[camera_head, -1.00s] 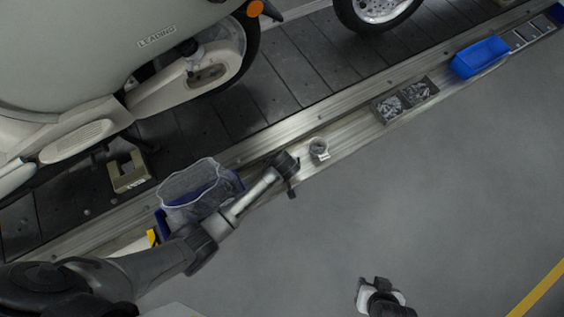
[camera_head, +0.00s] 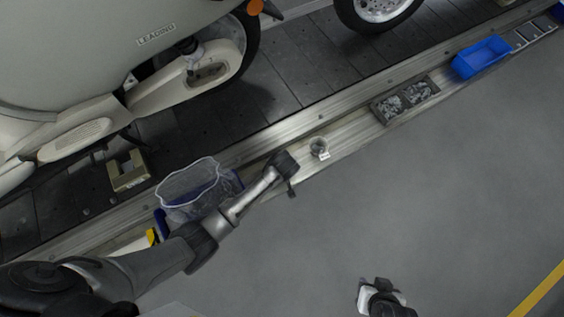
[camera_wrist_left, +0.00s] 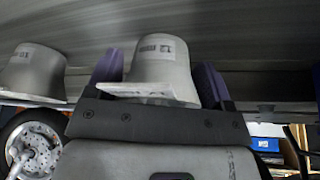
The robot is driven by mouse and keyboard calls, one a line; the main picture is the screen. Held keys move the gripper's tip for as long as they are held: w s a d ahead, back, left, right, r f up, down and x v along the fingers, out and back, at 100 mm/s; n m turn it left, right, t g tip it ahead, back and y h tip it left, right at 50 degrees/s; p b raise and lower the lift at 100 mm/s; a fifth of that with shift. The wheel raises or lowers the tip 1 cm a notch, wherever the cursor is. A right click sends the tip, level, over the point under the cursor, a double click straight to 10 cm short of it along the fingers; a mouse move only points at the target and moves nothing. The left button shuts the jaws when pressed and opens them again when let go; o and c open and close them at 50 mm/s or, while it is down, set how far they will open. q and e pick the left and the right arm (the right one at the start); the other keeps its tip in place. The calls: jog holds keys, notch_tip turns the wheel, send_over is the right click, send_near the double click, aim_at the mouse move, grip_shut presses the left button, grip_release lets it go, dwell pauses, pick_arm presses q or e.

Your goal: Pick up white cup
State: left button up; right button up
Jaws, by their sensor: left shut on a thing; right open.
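In the left wrist view a pale grey-white cup (camera_wrist_left: 160,62) with a printed label and a flat flange sits between the purple fingers of my left gripper, which is shut on it. In the head view my left gripper (camera_head: 288,174) is over the metal ledge, and the held cup is hidden there. A similar small cup (camera_head: 319,148) with a white label stands on the ledge just right of this gripper. A second cup also shows at the left of the left wrist view (camera_wrist_left: 30,75).
A blue bin (camera_head: 481,58) and a dark tray of small metal parts (camera_head: 405,100) lie further along the ledge. A clear-lined bin (camera_head: 190,190) is beside my left arm. A scooter (camera_head: 90,60) stands on the slat conveyor (camera_head: 290,75). The grey floor is clear.

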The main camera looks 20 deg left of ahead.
pick_arm(q)
jog(key=shift+r, duration=0.1)
notch_tip(320, 180, up, 4)
jog(key=p, duration=0.3)
jog(key=s+d+r+p, duration=0.4)
jog(key=d+r+p, duration=0.2)
jog(key=d, duration=0.3)
jog(key=w+a+r+m+p, duration=0.1)
jog(key=w+a+r+p, duration=0.15)
jog(key=r+p, duration=0.75)
jog(key=w+a+r+p, duration=0.2)
jog(key=w+r, duration=0.2)
jog(key=r, duration=1.4)
jog(key=w+a+r+m+p, duration=0.15)
jog(key=w+r+p, duration=0.4)
jog(key=r, duration=0.85)
jog(key=s+a+r+m+p, duration=0.1)
jog(key=r+p, duration=0.4)
jog(key=r, duration=0.6)
jog(key=s+a+r+m+h+p, duration=0.1)
jog(key=s+a+r+p, duration=0.3)
jog(key=r, duration=0.7)
jog(key=s+a+r+m+h+p, duration=0.1)
jog(key=s+a+r+p, duration=0.2)
jog(key=r+p, duration=0.5)
notch_tip(320, 180, up, 3)
jog(key=shift+s+a+r+t, duration=0.2)
jog(key=shift+s+a+t, duration=0.1)
jog(key=shift+s, duration=0.15)
